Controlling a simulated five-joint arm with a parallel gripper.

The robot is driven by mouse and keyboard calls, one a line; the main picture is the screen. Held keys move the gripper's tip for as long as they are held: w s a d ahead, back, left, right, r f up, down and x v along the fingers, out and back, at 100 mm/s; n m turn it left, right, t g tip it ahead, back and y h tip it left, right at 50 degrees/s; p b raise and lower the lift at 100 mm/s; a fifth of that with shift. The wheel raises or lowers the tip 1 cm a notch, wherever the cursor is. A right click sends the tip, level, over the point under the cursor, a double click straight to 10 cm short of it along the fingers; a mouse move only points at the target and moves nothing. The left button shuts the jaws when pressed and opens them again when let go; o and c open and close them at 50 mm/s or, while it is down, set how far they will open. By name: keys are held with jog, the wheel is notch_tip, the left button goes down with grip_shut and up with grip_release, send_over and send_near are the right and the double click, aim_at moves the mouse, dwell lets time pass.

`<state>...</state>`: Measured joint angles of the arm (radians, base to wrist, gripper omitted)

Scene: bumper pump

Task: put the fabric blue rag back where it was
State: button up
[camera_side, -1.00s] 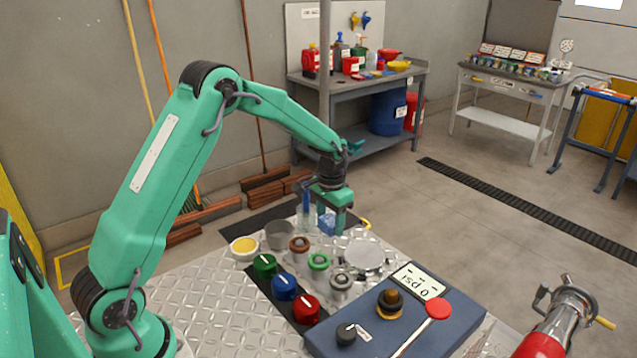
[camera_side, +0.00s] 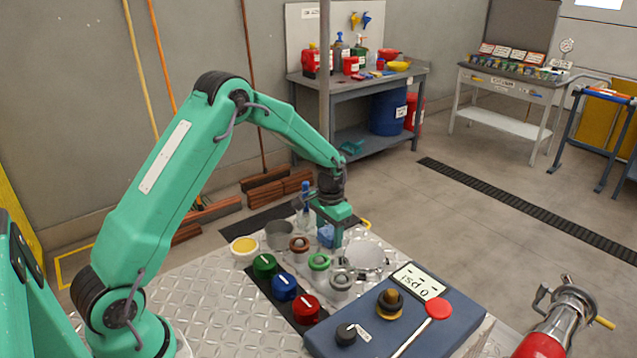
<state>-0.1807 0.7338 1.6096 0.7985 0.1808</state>
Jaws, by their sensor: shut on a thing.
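The blue rag (camera_side: 326,235) shows as a small blue patch between the fingers of my gripper (camera_side: 326,236). My gripper points down and is shut on the rag. It is low over the far edge of the metal work surface, just behind the green ring-shaped part and left of the round metal plate. The fingers hide part of the rag. I cannot tell whether the rag touches the surface.
A clear bottle with a blue top (camera_side: 304,205) stands close left of my gripper. A grey cup (camera_side: 279,235), a yellow-filled dish (camera_side: 244,246), a green ring part (camera_side: 319,262) and a round metal plate (camera_side: 366,256) crowd nearby. A blue pump box (camera_side: 400,320) lies in front.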

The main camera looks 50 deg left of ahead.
aim_at(330, 232)
jog(key=shift+f, duration=0.15)
jog(key=o, duration=0.7)
jog(key=shift+c, duration=0.2)
notch_tip(330, 232, up, 12)
jog(key=shift+r, duration=0.2)
dwell(0.6)
